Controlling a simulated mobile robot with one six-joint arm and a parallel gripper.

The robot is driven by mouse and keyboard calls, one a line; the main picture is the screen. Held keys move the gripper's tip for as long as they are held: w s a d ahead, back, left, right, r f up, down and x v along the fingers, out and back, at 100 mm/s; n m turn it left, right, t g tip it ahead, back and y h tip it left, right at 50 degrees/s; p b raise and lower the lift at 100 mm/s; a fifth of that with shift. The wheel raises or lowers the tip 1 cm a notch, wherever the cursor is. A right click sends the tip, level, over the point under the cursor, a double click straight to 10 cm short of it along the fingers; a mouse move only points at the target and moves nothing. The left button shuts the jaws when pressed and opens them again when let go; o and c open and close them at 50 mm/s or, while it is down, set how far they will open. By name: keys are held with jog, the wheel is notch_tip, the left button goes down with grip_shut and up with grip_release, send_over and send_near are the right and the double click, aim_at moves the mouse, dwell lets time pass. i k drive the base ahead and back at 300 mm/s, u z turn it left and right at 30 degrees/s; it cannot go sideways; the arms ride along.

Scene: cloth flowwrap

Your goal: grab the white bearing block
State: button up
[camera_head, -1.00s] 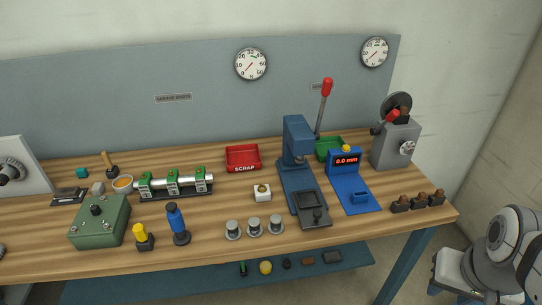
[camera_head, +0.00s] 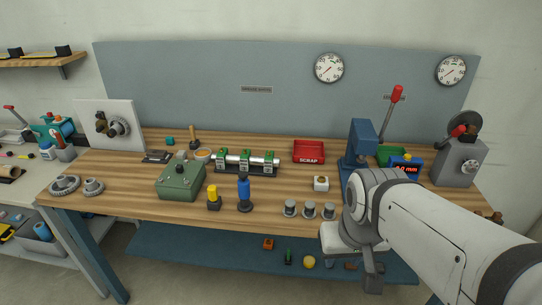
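The white bearing block (camera_head: 321,184) is a small white cube with a dark spot on its top. It sits on the wooden bench, below the red scrap tray and left of the blue press. My arm reaches in from the lower right. Its end, with my gripper (camera_head: 372,283), is in front of the bench's front edge, to the right of and below the block, and apart from it. The gripper's fingers are too small and dark to tell whether they are open.
Several grey-topped cylinders (camera_head: 309,209) stand just in front of the block. The blue press (camera_head: 361,142) stands close on its right. The red scrap tray (camera_head: 309,151) is behind it. A blue-handled tool (camera_head: 244,192) and green box (camera_head: 181,181) are to the left. Bare wood lies left of the block.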

aim_at(318, 185)
jog(key=u, duration=0.15)
jog(key=i, duration=1)
jog(key=u, duration=0.1)
